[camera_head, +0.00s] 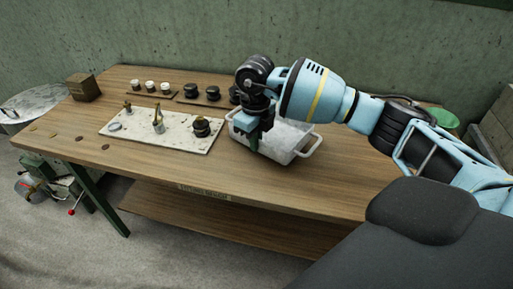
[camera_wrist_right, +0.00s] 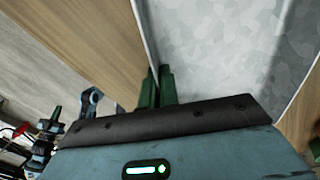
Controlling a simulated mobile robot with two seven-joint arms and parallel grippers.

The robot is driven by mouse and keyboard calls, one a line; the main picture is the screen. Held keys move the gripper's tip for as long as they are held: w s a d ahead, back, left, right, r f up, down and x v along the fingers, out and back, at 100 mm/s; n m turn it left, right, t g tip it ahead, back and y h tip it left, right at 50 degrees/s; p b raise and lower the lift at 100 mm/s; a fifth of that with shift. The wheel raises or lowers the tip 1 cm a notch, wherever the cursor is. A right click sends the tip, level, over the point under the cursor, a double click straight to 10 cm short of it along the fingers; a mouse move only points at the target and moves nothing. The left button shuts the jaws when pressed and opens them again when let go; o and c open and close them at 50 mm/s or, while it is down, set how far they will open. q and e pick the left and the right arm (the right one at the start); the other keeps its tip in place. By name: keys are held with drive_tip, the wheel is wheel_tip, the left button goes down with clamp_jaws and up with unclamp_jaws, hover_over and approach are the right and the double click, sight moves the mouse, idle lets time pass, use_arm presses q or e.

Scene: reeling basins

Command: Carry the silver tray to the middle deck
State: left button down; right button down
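My left gripper does not show. No part is marked as the middle deck; the table has a top (camera_head: 165,165) and a lower wooden shelf (camera_head: 210,222).
A speckled board (camera_head: 180,142) with small brass and black items lies left of the tray. Small white and black pots (camera_head: 191,91) stand behind it. A wooden block (camera_head: 83,87) is at the back left. The table's front strip is clear. A green dish (camera_head: 443,117) is at right.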

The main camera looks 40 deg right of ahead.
drive_tip(key=s+a+r, duration=0.1)
drive_tip(key=s+a, duration=0.1)
drive_tip(key=s, duration=0.5)
drive_tip(key=s+a, duration=0.2)
drive_tip(key=s, duration=0.6)
drive_tip(key=shift+s+a+r, duration=0.2)
drive_tip(key=shift+r, duration=0.2)
drive_tip(key=shift+a, duration=0.1)
